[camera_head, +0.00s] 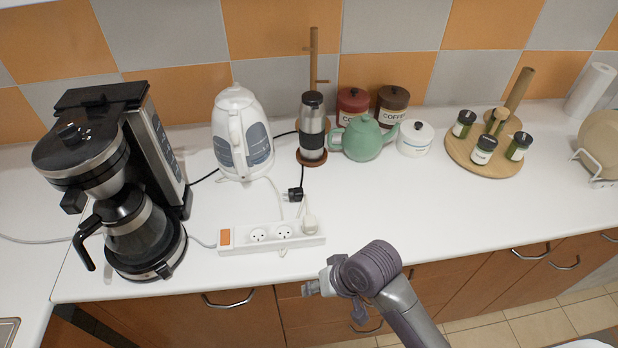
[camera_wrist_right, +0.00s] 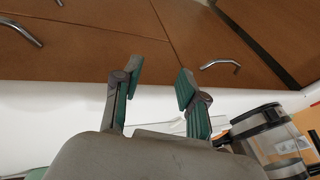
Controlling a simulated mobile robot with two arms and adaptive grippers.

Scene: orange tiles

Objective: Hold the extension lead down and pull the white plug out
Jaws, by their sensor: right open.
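The white extension lead (camera_head: 268,246) lies on the counter near its front edge, with an orange switch at its left end and two empty sockets in the middle. The white plug (camera_head: 310,224) sits in the socket at its right end, its cord running back. My right gripper (camera_head: 314,288) is in front of the counter edge, below and to the right of the lead, apart from it. In the right wrist view its two green-padded fingers (camera_wrist_right: 158,84) are apart with nothing between them. My left gripper is in neither view.
A black plug (camera_head: 295,194) lies loose behind the lead. A coffee machine (camera_head: 128,200) stands to its left, a white kettle (camera_head: 240,135) and steel travel mug (camera_head: 312,125) behind. A green teapot (camera_head: 364,140) stands back right. The counter (camera_head: 430,215) to the right is clear.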

